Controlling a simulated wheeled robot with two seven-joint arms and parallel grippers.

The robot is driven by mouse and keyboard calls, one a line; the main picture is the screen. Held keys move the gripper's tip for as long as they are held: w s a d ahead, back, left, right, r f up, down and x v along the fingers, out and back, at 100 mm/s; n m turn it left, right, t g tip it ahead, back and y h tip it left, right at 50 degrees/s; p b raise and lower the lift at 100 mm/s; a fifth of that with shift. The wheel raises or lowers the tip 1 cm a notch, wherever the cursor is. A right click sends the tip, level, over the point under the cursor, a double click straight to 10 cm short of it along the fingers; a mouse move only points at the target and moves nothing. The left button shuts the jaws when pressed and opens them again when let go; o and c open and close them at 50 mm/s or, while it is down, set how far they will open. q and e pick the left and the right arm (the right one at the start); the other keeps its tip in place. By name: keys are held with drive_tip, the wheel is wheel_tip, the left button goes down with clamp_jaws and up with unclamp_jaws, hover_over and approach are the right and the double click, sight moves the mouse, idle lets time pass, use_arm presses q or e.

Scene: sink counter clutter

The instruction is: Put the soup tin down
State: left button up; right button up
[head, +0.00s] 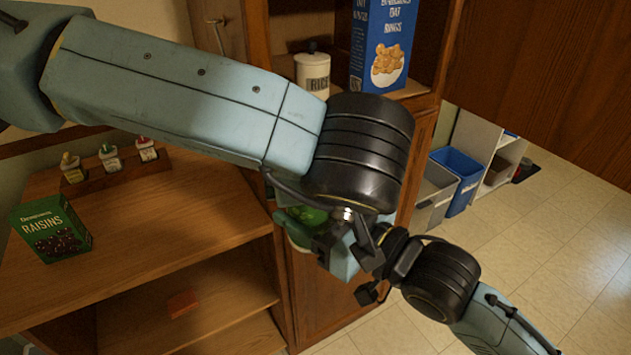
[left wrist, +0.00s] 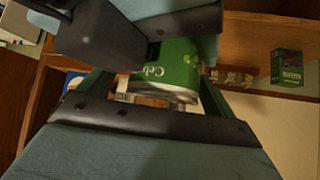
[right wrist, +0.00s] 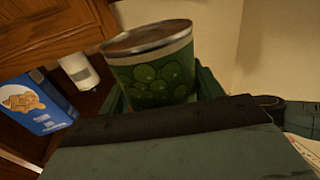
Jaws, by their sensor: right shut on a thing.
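The green soup tin (head: 305,218) is partly hidden below my left wrist in the head view. In the left wrist view the tin (left wrist: 178,66) shows its green label and metal rim, with my right gripper's parts covering some of it. In the right wrist view the tin (right wrist: 160,75) shows a metal top and round green pictures. My right gripper (right wrist: 162,92) is shut on it and holds it tilted in the picture. My left gripper (left wrist: 150,92) is close to the tin, its fingers apart on either side; contact is not clear.
A raisins box (head: 52,230) and a rack of small bottles (head: 117,170) stand on the wooden counter (head: 165,220), with bare wood between. A rice canister (head: 312,73) and a blue cereal box (head: 380,45) stand on a shelf. Blue and grey bins (head: 461,178) stand on the floor.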

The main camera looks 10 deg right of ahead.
use_arm(q)
drive_tip(key=c, duration=1.2)
drive_tip(key=shift+d+r, duration=0.1)
drive_tip(key=shift+c, duration=0.7)
use_arm(e)
drive_tip(key=o, duration=1.2)
drive_tip(key=shift+a, duration=0.1)
drive_tip(key=shift+c, duration=0.2)
drive_tip(key=shift+o, duration=1.2)
